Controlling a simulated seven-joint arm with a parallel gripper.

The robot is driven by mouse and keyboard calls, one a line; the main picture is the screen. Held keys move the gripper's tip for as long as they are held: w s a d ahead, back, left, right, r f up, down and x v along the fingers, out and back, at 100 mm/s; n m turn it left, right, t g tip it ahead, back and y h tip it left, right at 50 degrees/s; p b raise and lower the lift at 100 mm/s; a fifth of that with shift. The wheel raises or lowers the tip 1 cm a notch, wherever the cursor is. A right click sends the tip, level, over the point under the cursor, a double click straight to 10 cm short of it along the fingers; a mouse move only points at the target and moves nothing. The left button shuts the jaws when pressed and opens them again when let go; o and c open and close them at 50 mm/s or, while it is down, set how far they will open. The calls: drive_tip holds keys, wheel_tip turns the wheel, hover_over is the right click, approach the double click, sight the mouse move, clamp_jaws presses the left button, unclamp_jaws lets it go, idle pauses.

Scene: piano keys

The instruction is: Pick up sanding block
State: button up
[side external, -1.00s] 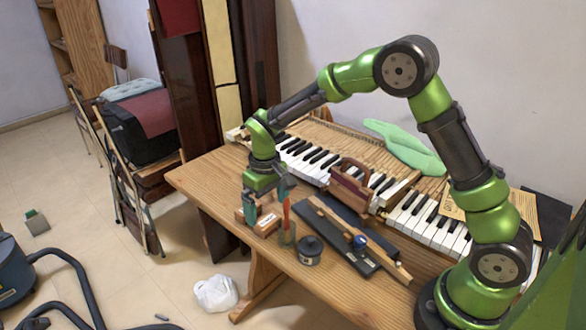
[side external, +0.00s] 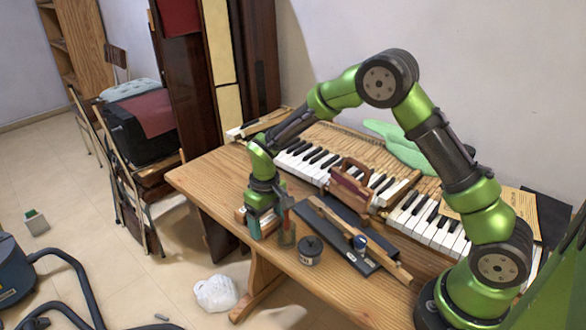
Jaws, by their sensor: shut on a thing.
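A glass jar (side external: 287,236) stands close to the right finger, with a dark round tin (side external: 310,251) beside it. A long wooden strip (side external: 350,231) on a black base and a handled wooden tool (side external: 349,184) lie right. Piano keys (side external: 303,158) run behind.

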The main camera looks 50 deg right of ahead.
sight(267, 219)
drive_tip(key=shift+c, duration=0.7)
wheel_tip(267, 219, up, 10)
drive_tip(key=shift+r, duration=0.1)
